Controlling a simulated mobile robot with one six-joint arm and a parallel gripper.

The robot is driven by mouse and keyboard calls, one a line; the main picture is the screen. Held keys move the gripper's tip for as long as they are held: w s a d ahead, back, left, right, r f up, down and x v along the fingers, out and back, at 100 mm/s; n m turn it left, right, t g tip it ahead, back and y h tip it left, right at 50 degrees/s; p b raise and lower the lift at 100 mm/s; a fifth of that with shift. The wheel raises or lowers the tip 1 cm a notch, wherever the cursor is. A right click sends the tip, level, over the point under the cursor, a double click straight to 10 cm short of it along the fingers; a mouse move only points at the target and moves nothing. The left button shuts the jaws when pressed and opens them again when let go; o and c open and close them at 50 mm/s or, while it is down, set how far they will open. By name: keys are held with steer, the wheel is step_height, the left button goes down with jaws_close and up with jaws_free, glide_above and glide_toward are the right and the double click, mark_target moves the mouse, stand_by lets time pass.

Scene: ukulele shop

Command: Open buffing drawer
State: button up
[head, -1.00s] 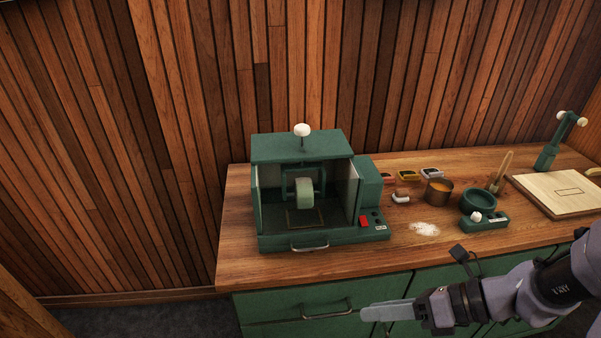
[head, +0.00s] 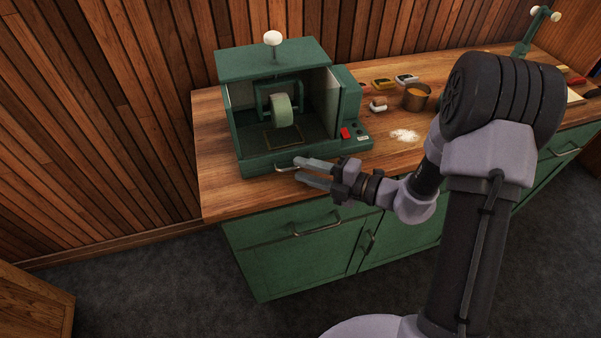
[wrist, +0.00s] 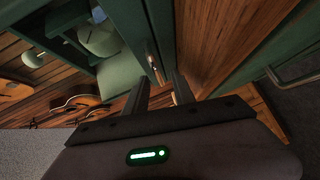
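The green buffing machine (head: 235,120) stands on the wooden counter with its front open, showing a pale buffing wheel (head: 282,110). Its low drawer (head: 258,167) is flush with the front and carries a metal handle (head: 284,169). My gripper (head: 299,170) is at the right end of this handle, its two fingers apart with nothing held. In the wrist view the handle (wrist: 155,66) shows just beyond the gap between my open fingertips (wrist: 159,80). I cannot tell whether a finger touches it.
The counter (head: 215,190) has bare wood left of the machine.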

steer(key=shift+w+a+f, duration=0.1)
steer(key=shift+w+a, duration=0.25)
steer(key=shift+a, duration=0.3)
jaws_close()
stand_by(1.0)
